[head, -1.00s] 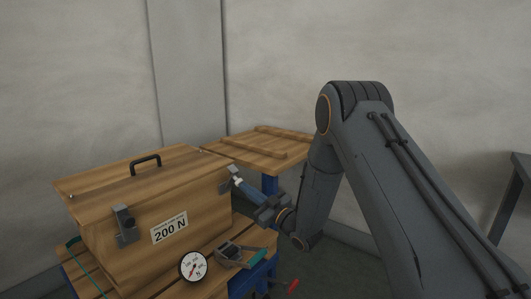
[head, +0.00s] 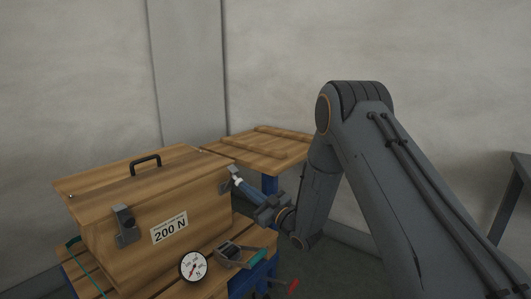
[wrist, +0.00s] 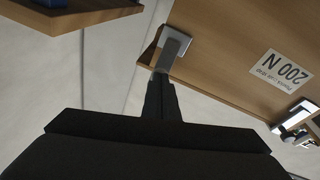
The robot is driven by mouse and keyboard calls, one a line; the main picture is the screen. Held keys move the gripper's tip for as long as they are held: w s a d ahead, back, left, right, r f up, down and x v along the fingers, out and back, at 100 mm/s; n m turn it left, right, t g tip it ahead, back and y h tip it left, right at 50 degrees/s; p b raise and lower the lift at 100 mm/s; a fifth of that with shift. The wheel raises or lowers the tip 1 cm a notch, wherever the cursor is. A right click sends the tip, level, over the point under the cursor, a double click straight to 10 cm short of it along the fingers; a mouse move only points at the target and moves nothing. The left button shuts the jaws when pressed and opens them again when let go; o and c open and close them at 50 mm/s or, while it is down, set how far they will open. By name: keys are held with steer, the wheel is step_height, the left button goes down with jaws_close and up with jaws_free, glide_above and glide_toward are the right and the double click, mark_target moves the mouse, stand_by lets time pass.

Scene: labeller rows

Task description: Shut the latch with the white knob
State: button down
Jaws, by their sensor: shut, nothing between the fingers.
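A wooden box with a lid (head: 110,182) stands on a slatted wooden table. One metal latch (head: 229,181) is at the right end of its front, and it also shows in the wrist view (wrist: 174,44). My gripper (head: 239,182) is shut and empty, its fingertips right at this latch; in the wrist view its tips (wrist: 163,76) meet the lower end of the latch's lever. A small whitish spot shows there, but I cannot tell whether it is the white knob. A second metal latch (head: 125,224) is at the left of the front; its knob colour is unclear.
A label reading 200 N (head: 169,229) is between the latches. A round dial (head: 193,265) and a clamp-like tool with a green handle (head: 236,254) are in front of the box. A second wooden table (head: 262,150) stands behind. A dark table edge (head: 515,190) is at far right.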

mark_target(240, 181)
steer(key=shift+w+a+r, duration=0.55)
steer(key=shift+a, duration=0.15)
steer(key=shift+w+a+r, duration=0.5)
steer(key=shift+w+a, duration=0.05)
steer(key=shift+a, duration=0.15)
stand_by(1.6)
steer(key=shift+d+f, duration=0.1)
steer(key=shift+s+d+f, duration=0.6)
steer(key=shift+s+d, duration=0.1)
steer(key=shift+d, duration=0.1)
steer(key=shift+s+d+f, duration=0.6)
steer(key=shift+s+d, duration=0.05)
steer(key=shift+d, duration=0.15)
